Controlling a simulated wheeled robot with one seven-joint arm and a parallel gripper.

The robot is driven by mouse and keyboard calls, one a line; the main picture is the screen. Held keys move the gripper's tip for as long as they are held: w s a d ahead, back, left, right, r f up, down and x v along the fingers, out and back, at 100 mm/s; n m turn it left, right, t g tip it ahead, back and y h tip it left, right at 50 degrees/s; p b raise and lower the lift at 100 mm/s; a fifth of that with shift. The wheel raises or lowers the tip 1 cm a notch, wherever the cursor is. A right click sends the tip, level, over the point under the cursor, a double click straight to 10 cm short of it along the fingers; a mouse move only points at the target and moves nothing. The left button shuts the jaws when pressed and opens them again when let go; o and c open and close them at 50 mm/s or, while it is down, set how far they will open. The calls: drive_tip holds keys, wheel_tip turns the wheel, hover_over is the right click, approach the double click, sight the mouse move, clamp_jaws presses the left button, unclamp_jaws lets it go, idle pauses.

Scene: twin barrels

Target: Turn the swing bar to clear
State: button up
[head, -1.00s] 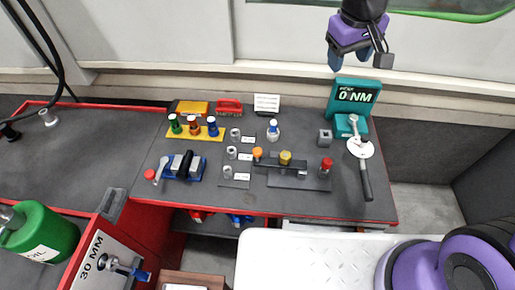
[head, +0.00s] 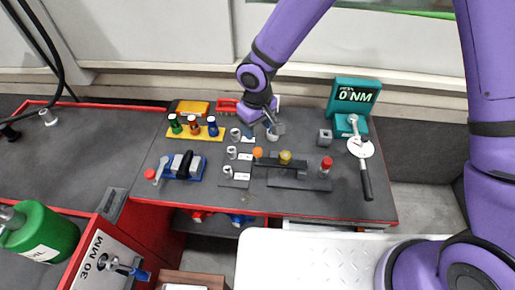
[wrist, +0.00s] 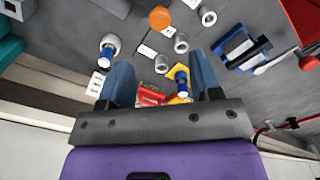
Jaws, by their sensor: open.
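The swing bar (head: 270,162) is a dark flat bar on a grey plate (head: 300,182) near the middle of the bench. It has an orange knob (head: 257,153) at its left end and a yellow knob (head: 285,157) further right. A red-topped post (head: 326,165) stands at the plate's right. The orange knob also shows at the top of the wrist view (wrist: 160,17); most of the bar is out of that view. My gripper (head: 265,124) is open and empty, pointing down behind the bar and apart from it. Its two blue-grey fingers (wrist: 161,76) are spread.
A yellow rack (head: 190,133) with coloured-cap pieces and a blue holder (head: 183,167) stand left. Several metal sockets (head: 232,153) stand between them and the bar. A white blue-topped piece (wrist: 108,45) is close to my fingers. A torque wrench (head: 363,160) lies right.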

sight(257, 150)
wheel_tip(257, 150, down, 10)
drive_tip(key=shift+f, duration=0.15)
idle(0.3)
clamp_jaws()
